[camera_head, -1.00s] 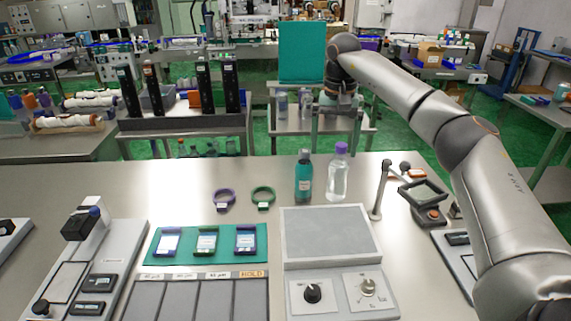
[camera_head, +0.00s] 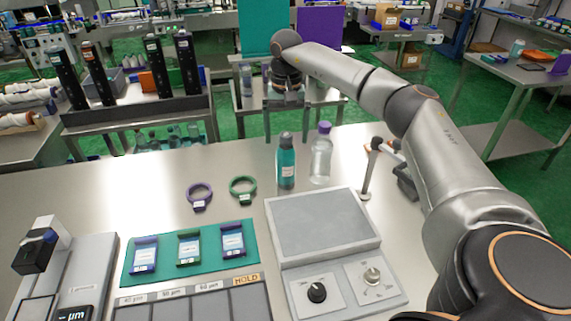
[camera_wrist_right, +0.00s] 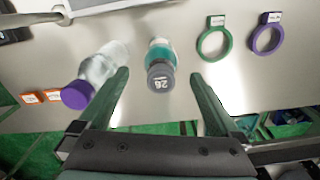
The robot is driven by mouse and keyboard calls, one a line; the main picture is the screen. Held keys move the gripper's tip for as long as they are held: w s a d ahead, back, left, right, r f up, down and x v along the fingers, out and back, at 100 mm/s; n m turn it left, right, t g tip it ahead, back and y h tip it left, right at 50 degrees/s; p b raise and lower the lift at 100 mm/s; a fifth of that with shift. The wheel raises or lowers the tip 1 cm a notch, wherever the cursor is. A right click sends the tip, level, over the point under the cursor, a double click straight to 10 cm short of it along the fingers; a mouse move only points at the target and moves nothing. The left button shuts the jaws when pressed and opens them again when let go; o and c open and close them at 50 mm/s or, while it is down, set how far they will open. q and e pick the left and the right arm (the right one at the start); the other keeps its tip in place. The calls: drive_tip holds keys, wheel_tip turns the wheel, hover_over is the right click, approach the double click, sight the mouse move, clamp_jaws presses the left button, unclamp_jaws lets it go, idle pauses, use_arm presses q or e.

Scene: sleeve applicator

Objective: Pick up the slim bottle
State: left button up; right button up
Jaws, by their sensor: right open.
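Two bottles stand upright on the steel bench. One is a slim teal bottle (camera_head: 286,167) with a dark grey cap; the other is a clear, slightly wider bottle (camera_head: 320,160) with a purple cap, just to its right. In the right wrist view the teal bottle (camera_wrist_right: 161,60) shows its cap between the fingertips, and the clear bottle (camera_wrist_right: 98,70) lies outside the left finger. My right gripper (camera_head: 287,122) is open and empty, behind the bottles in the head view. My left gripper is not in view.
Purple (camera_head: 199,196) and green (camera_head: 243,190) rings lie left of the bottles. A grey device with knobs (camera_head: 320,222) sits in front. A thin metal post (camera_head: 369,168) stands to the right. A teal mat (camera_head: 160,268) holds several small cards.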

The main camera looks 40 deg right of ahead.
sight(286, 150)
drive_tip(key=shift+a+f+p, duration=0.1)
drive_tip(key=shift+f+p, duration=0.2)
drive_tip(key=shift+f, duration=2.4)
clamp_jaws()
